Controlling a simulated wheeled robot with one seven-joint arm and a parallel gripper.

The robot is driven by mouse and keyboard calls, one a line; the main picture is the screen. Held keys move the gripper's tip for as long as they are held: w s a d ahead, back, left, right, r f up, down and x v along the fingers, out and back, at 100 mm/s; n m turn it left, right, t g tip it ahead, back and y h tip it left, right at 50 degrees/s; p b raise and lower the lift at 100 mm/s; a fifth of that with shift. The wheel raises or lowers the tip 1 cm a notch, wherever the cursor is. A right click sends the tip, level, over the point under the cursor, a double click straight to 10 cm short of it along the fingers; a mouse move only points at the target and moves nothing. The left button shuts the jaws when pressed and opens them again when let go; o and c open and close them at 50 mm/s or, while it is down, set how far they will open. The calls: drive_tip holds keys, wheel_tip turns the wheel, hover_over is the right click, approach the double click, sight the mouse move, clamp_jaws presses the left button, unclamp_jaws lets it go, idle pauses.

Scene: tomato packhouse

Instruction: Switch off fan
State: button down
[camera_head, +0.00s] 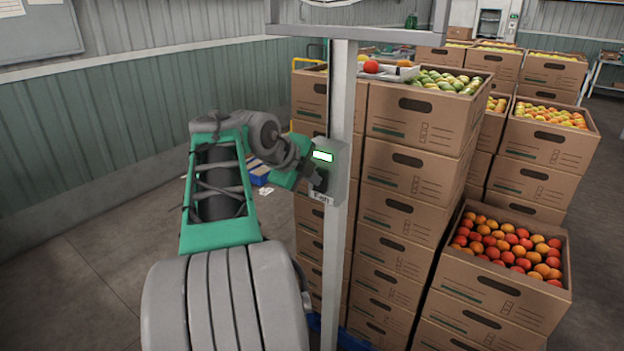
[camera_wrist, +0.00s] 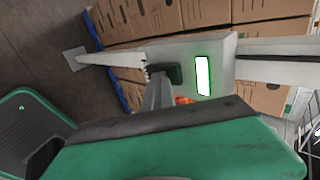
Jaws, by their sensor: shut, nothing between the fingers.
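The fan switch box (camera_head: 342,160) is a grey box on a pale upright post, with a lit green-edged display (camera_head: 323,156) and a "Fan" label (camera_head: 322,198) below. A dark switch part (camera_head: 321,181) sits low on its front. In the wrist view the box (camera_wrist: 222,62) appears turned sideways, with its bright display (camera_wrist: 204,76) and the dark part (camera_wrist: 167,74). My gripper (camera_wrist: 153,78) is shut and empty, its grey fingers right at the dark part. Whether they touch it I cannot tell. My green wrist hides part of the view.
Stacked cardboard boxes (camera_head: 407,205) stand close behind and right of the post (camera_head: 339,265). An open box of red and orange fruit (camera_head: 555,290) is at the right. The floor (camera_head: 80,285) at left is mostly clear.

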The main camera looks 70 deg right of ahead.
drive_tip(key=shift+r, duration=0.15)
drive_tip(key=a+f+v, duration=0.1)
drive_tip(key=v, duration=1.2)
drive_tip(key=shift+a, duration=0.15)
drive_tip(key=shift+w+f, duration=0.1)
drive_tip(key=shift+w, duration=0.05)
drive_tip(key=shift+w+a+f+p, duration=0.1)
drive_tip(key=shift+a+f+p, duration=0.1)
drive_tip(key=shift+f+p, duration=0.35)
drive_tip(key=shift+w+a+f+p, duration=0.1)
drive_tip(key=shift+a+f+p, duration=0.1)
drive_tip(key=shift+f+p, duration=0.35)
